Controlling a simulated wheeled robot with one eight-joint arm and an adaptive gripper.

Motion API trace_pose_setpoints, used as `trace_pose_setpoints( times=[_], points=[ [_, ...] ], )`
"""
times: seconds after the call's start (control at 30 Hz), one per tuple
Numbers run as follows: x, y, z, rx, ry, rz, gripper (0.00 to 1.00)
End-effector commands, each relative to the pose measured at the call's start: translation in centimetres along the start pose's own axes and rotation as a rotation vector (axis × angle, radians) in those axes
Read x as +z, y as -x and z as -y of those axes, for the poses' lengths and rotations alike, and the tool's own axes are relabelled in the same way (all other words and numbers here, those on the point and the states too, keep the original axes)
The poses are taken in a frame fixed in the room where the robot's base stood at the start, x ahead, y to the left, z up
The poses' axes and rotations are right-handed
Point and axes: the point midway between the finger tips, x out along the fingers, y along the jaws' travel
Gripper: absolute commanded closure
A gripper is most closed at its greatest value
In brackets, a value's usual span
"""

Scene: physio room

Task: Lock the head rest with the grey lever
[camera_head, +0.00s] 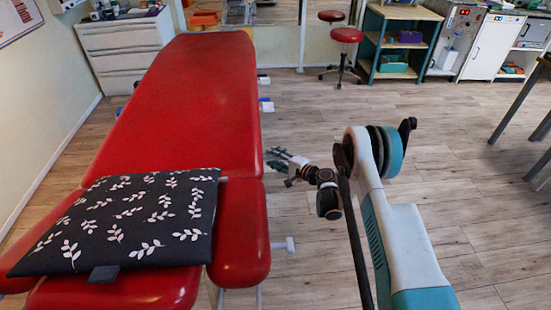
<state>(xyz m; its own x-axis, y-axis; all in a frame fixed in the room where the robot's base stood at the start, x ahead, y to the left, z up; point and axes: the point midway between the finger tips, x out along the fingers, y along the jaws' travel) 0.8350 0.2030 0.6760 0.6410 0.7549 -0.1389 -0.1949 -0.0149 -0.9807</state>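The red treatment table (195,100) runs away from me on the left, with its head end nearest. A small light grey lever (285,244) sticks out to the right, low beside the near right red pad (240,240). My gripper (274,159) is to the right of the table edge, farther from me than this lever and apart from it. Its fingers look spread and empty. The lever's mount is hidden under the pad.
A white drawer cabinet (127,47) stands at the far left, red stools (346,36) and a shelf (398,45) at the back. A table leg (520,100) is at right. The wooden floor between is clear.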

Motion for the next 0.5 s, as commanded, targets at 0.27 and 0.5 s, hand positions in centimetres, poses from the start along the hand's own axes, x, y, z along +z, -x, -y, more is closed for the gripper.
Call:
trace_pose_setpoints(
  times=[0.27, 0.5],
  points=[
    [0.0, 0.2, 0.1, -0.001, 0.0, 0.0, 0.59],
    [-0.1, 3.3, 0.0, -0.001, -0.001, -0.003, 0.59]
  ],
)
